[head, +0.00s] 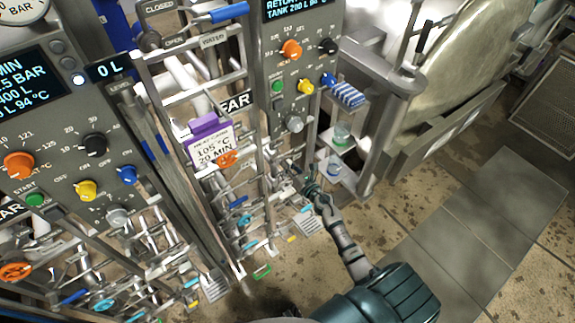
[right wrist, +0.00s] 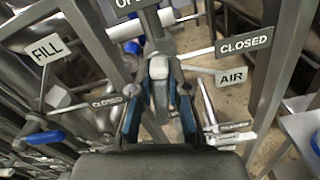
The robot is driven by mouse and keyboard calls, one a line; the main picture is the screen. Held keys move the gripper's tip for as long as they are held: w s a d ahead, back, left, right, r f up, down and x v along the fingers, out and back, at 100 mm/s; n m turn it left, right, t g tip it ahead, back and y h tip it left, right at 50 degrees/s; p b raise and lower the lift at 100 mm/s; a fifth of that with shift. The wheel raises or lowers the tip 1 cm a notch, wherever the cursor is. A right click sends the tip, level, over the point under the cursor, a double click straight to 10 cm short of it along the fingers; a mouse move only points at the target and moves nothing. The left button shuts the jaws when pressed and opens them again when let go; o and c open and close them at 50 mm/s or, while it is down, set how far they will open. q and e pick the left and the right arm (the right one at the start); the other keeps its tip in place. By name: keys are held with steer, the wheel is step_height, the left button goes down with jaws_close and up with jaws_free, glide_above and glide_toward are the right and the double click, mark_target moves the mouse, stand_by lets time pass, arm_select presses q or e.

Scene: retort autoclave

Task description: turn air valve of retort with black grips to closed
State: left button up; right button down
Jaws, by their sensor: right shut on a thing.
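My right gripper (head: 307,187) reaches in from the lower right to the pipework below the right control panel. In the right wrist view my right gripper (right wrist: 160,108) has its two blue-edged fingers either side of a grey valve handle with a pale end (right wrist: 159,68), and is shut on it. An AIR label (right wrist: 232,77) and a CLOSED sign (right wrist: 243,43) stand just right of this handle. An OPEN sign, partly cut off, is above it. The handle points up the picture, toward the OPEN sign. The grip's colour is hidden between the fingers. My left gripper is out of view.
A FILL label (right wrist: 46,49) and a blue-gripped lever (right wrist: 45,137) are at the left of the wrist view. Upright metal posts (right wrist: 270,60) flank the valve. The right control panel (head: 297,75) is above the gripper. Open floor (head: 430,200) lies to the right.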

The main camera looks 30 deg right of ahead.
steer(key=m, duration=0.3)
steer(key=shift+d, duration=0.3)
steer(key=m, duration=0.4)
steer(key=shift+d+f+p, duration=0.25)
steer(key=shift+d+p, duration=0.05)
steer(key=m, duration=0.4)
steer(key=shift+d+f+m, duration=0.15)
steer(key=shift+f+m, duration=0.2)
steer(key=shift+m, duration=0.05)
steer(key=shift+f+m+p, duration=0.2)
steer(key=shift+m, duration=0.6)
steer(key=shift+f+m+p, duration=0.15)
steer(key=shift+m, duration=0.65)
steer(key=c, duration=1.2)
jaws_free()
steer(key=shift+o, duration=0.4)
steer(key=shift+d, duration=0.1)
steer(key=shift+f, duration=0.1)
steer(key=shift+d, duration=0.1)
